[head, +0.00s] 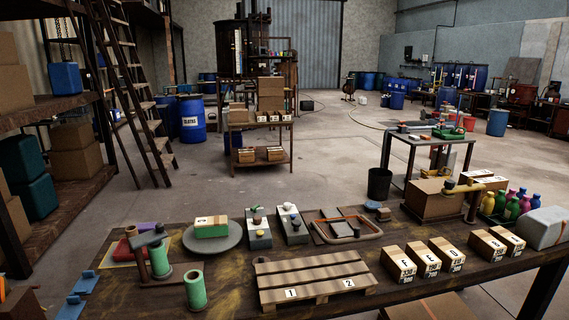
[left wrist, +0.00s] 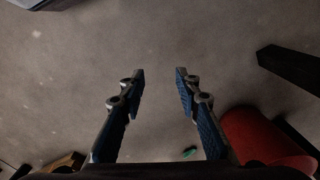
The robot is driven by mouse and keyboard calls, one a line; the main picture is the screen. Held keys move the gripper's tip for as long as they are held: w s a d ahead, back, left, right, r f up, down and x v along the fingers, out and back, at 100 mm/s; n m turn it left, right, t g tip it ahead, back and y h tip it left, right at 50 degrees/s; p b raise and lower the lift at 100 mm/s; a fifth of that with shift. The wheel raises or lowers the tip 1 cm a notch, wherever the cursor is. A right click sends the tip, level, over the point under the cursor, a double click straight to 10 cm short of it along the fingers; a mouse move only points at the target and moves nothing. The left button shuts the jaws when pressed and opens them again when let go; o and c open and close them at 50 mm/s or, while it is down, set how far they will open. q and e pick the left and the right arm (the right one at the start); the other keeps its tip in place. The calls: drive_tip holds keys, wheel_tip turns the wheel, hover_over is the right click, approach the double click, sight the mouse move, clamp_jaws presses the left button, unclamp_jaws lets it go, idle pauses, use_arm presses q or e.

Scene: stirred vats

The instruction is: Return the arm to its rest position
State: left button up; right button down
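My left gripper (left wrist: 160,76) shows in the left wrist view. Its two blue-padded fingers are apart with nothing between them, and bare grey floor lies beyond them. I see neither of my grippers clearly in the head view. My right gripper is not in view.
In the head view, a long workbench (head: 222,288) holds a slatted pallet (head: 312,273), small cartons (head: 398,264), green spools (head: 196,290) and a round grey disc (head: 228,240). In the left wrist view, a red cylinder (left wrist: 262,138) lies right of the fingers and a dark beam (left wrist: 288,66) above it.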

use_arm(q)
drive_tip(key=s+f, duration=0.4)
drive_tip(key=s, duration=0.8)
drive_tip(key=s+a+f, duration=0.1)
drive_tip(key=s+f, duration=0.3)
drive_tip(key=s, duration=0.9)
drive_tip(key=s+a+f+t, duration=0.1)
drive_tip(key=s+f, duration=0.3)
drive_tip(key=s, duration=0.8)
drive_tip(key=shift+s+f+n, duration=0.15)
drive_tip(key=shift+f+n, duration=0.2)
drive_tip(key=shift+n, duration=0.05)
drive_tip(key=shift+a, duration=0.1)
